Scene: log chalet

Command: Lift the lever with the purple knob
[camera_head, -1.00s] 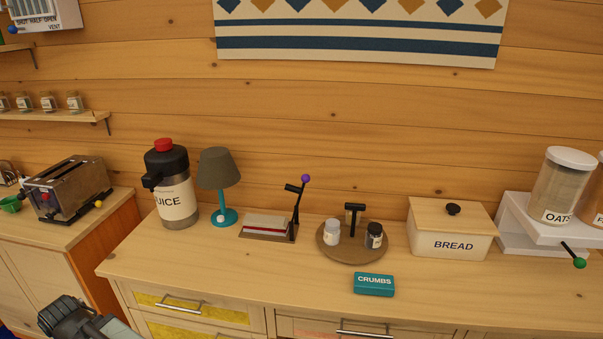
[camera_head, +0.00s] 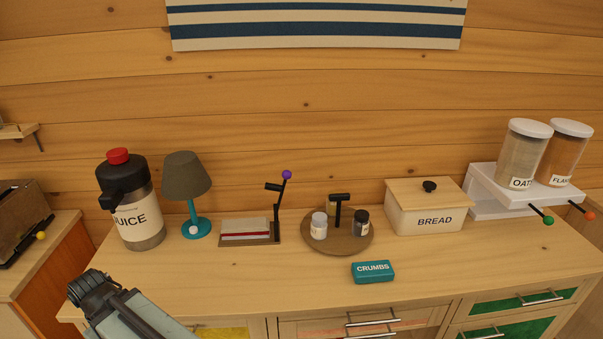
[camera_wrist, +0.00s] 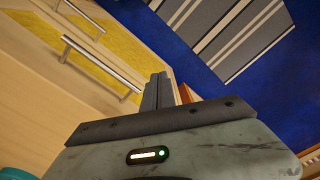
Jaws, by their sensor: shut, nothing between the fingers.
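The lever (camera_head: 278,203) is a thin dark upright arm with a purple knob (camera_head: 287,174) at its top and a short black handle beside it. It rises from the right end of a small low device (camera_head: 246,232) on the counter, between the lamp and the round tray. My arm shows at the lower left of the head view, in front of the counter and well apart from the lever; its fingertips cannot be made out there. In the wrist view my gripper (camera_wrist: 160,88) is shut and empty, with drawer fronts and a blue floor beyond it. The lever is not in the wrist view.
A juice dispenser (camera_head: 136,212) and a teal lamp (camera_head: 195,227) stand left of the lever. A round tray (camera_head: 338,246) with small jars, a crumbs box (camera_head: 373,272) and a bread box (camera_head: 427,208) are to the right. The counter (camera_head: 235,275) before the lever is clear.

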